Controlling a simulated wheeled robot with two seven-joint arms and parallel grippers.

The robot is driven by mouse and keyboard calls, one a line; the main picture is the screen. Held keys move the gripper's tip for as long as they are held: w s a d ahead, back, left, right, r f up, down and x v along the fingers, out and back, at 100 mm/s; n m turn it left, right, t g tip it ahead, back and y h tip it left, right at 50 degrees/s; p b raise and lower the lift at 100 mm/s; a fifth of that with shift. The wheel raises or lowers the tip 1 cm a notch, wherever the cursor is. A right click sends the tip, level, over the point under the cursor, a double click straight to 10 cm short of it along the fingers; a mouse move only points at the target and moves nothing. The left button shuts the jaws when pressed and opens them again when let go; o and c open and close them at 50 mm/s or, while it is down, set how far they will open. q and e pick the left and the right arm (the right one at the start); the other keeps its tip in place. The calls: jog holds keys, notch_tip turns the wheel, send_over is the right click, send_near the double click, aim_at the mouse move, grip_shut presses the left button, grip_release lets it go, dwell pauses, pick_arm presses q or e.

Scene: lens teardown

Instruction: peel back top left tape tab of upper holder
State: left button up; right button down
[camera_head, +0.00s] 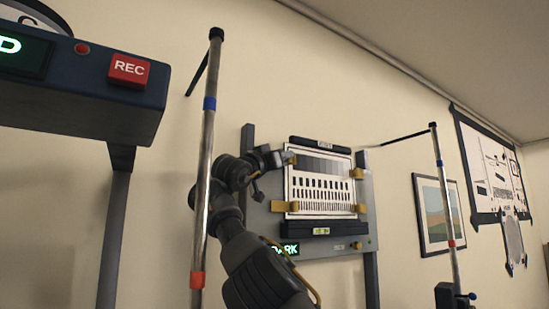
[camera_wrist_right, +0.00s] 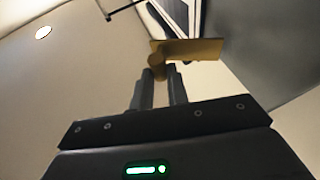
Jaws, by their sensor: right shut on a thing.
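A white test chart (camera_head: 322,189) with rows of dark bars is mounted on a grey board (camera_head: 262,225). Yellow tape tabs sit at its corners: top left (camera_head: 291,160), top right (camera_head: 356,174), lower left (camera_head: 283,206) and lower right (camera_head: 360,209). My right gripper (camera_head: 284,159) is at the top left tab, partly covering it. In the right wrist view the gripper (camera_wrist_right: 162,74) is shut on the tan tab (camera_wrist_right: 192,49), which spreads out beyond the fingertips. Whether the tab has lifted off the chart I cannot tell. My left gripper is not in view.
A dark bar (camera_head: 320,143) runs above the chart and another (camera_head: 325,229) below it. A box with a red REC button (camera_head: 128,70) is at upper left.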

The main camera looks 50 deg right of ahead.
jog(key=c, duration=1.4)
grip_release()
jog(key=shift+o, duration=0.2)
jog(key=shift+w+t, duration=0.1)
jog(key=shift+t, duration=0.3)
